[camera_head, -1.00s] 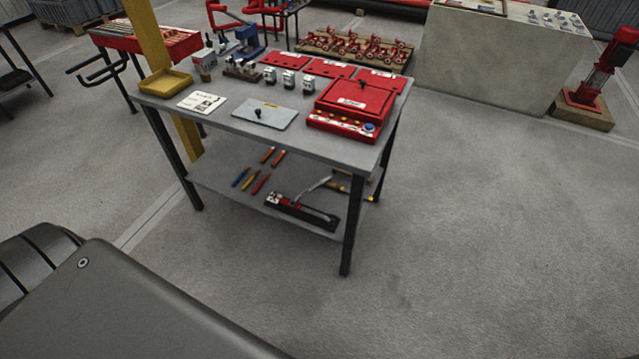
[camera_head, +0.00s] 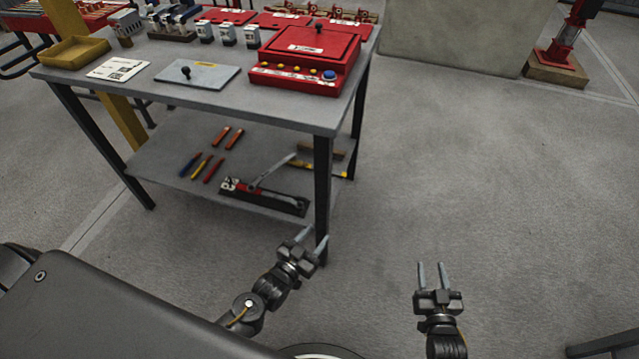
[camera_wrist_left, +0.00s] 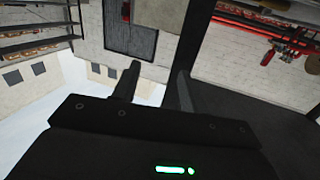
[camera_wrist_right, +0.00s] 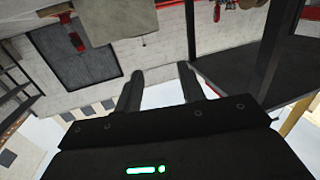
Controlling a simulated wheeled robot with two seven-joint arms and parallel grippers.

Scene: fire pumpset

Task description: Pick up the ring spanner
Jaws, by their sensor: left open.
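A long grey tool that looks like the ring spanner (camera_head: 272,172) lies slantwise on the lower shelf (camera_head: 170,173) of the workbench, with its near end at a red and black tool (camera_head: 262,197). Its ends are too small to make out clearly. My left gripper (camera_head: 314,240) is open and empty, below and right of the spanner in the head view, by the near right table leg. My right gripper (camera_head: 432,268) is open and empty over bare floor, further right. The left wrist view (camera_wrist_left: 157,80) and right wrist view (camera_wrist_right: 161,85) show empty jaws and no spanner.
The table top (camera_head: 210,105) covers the shelf from above, and a black leg (camera_head: 322,190) stands just right of the spanner. Screwdriver-like tools (camera_head: 203,167) lie left of it. A red case (camera_head: 308,62) sits on top.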

